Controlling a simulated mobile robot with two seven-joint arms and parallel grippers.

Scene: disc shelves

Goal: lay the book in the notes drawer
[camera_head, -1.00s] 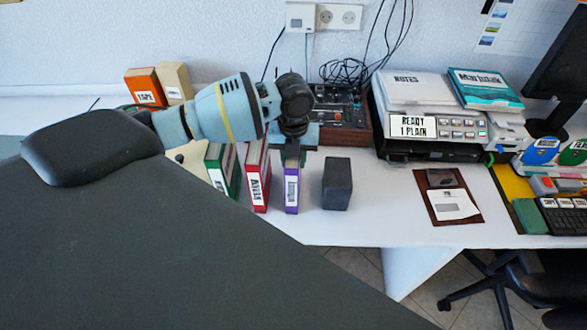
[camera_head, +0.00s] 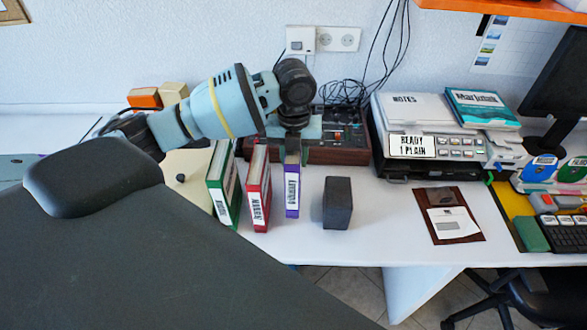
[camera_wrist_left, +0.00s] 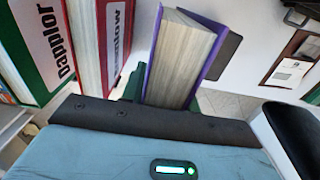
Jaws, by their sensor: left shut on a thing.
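My left gripper (camera_head: 292,150) comes in from the left and is shut on the purple book (camera_head: 292,192), which hangs upright below it. In the left wrist view, the book's pale page block and purple cover (camera_wrist_left: 187,58) sit between the dark green fingers of the left gripper (camera_wrist_left: 166,92). A white box marked NOTES (camera_head: 415,108) lies on the printer at the right; I cannot tell whether it is the notes drawer. No opened drawer shows. My right gripper is not in view.
A red binder (camera_head: 258,185) and a green binder (camera_head: 223,183) stand left of the book. A dark grey block (camera_head: 337,203) stands just right of it. A teal book (camera_head: 482,107) lies beside the NOTES box. A brown mat (camera_head: 447,227) lies right of the block.

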